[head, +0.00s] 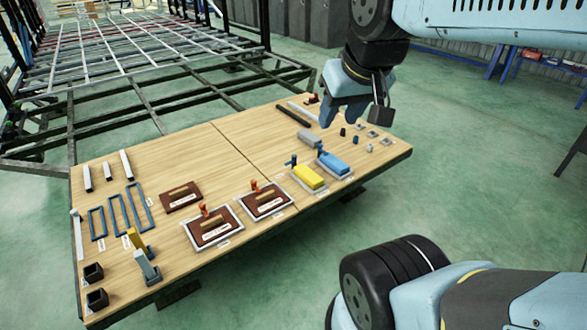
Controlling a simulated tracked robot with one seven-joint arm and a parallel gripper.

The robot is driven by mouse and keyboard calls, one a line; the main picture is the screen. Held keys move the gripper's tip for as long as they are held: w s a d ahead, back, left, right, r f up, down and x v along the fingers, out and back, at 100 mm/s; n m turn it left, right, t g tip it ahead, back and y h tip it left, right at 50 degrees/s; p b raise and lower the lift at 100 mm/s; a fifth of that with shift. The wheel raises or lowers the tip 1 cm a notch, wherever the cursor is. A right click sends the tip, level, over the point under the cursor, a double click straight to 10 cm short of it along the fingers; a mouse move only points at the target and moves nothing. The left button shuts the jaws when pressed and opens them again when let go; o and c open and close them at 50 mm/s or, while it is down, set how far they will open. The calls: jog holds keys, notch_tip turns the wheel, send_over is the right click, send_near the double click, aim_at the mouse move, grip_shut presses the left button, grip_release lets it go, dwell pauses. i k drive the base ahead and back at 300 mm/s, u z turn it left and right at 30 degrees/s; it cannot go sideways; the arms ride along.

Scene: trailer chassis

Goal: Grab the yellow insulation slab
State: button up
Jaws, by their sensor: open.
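The yellow insulation slab (309,177) lies on the wooden table toward its front right, on a thin light base. A blue slab (333,164) lies just to its right, and a grey block (310,138) lies behind it. My gripper (348,122) hangs over the back right part of the table, up and to the right of the yellow slab and apart from it. Its fingers point down. It is open, and I see nothing between the fingers.
Brown framed panels (266,201) with orange handles lie left of the yellow slab. Small dark and grey parts (372,134) stand at the table's right end. Blue frames (118,214) lie at the left. The table's (233,172) middle is mostly clear. A metal chassis (130,70) stands behind.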

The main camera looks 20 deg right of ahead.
aim_at(306, 175)
jog(key=i, duration=0.9)
jog(key=z, duration=0.05)
